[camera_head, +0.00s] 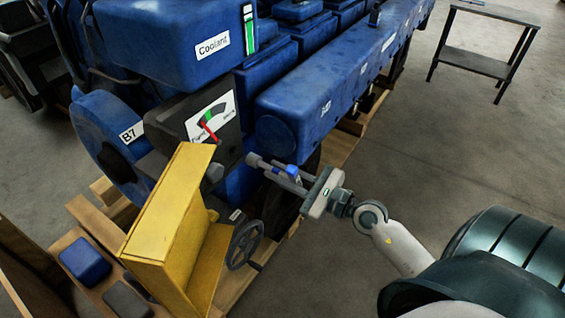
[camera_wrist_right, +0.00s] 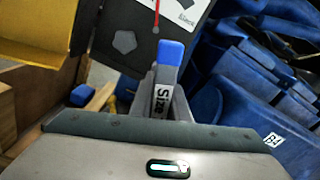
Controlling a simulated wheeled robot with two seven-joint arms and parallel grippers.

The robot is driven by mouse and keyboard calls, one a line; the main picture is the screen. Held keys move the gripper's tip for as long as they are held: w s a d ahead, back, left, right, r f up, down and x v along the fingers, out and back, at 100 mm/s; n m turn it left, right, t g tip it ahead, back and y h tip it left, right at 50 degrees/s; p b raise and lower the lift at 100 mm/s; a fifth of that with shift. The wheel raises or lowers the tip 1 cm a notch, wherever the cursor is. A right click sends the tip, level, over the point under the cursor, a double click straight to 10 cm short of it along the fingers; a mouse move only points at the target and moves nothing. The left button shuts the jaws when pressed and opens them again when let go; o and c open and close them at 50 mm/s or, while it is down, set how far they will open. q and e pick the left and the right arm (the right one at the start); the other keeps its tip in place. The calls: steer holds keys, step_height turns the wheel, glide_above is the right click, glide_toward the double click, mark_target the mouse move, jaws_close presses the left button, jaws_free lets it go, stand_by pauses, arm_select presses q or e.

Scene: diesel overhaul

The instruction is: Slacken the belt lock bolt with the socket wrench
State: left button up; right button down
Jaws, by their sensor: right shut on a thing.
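My right gripper (camera_head: 283,177) is shut on the socket wrench (camera_head: 258,161), a grey tool with a blue part. In the right wrist view its blue end (camera_wrist_right: 171,53) and a "Size" label show between the fingers. The wrench's grey end points left toward the dark tension panel. A grey hex bolt head (camera_head: 213,174), seemingly the lock bolt, sits low on that panel; it also shows in the wrist view (camera_wrist_right: 124,41). In the head view the wrench end is apart from it, to its right. My left gripper is not in view.
The panel's gauge (camera_head: 212,116) has a red needle. A yellow guard (camera_head: 165,215) stands left of the bolt, with a black handwheel (camera_head: 244,245) below. The blue engine (camera_head: 310,110) extends behind on a wooden pallet. Floor to the right is clear up to a small table (camera_head: 475,62).

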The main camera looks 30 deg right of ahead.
mark_target(259, 162)
steer(key=m, duration=0.1)
steer(key=m+p, duration=0.2)
steer(key=shift+w+r, duration=0.25)
steer(key=shift+r, duration=0.15)
steer(key=shift+w+a+f+m+p, duration=0.1)
steer(key=shift+w+a+m+p, duration=0.1)
steer(key=shift+m+p, duration=0.3)
steer(key=shift+f+x, duration=0.15)
steer(key=shift+x, duration=0.55)
steer(key=shift+f+x, duration=0.15)
steer(key=shift+x, duration=0.6)
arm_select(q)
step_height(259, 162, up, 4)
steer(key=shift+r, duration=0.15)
arm_select(e)
steer(key=shift+s, duration=0.1)
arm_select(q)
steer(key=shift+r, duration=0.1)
arm_select(e)
steer(key=shift+w, duration=0.2)
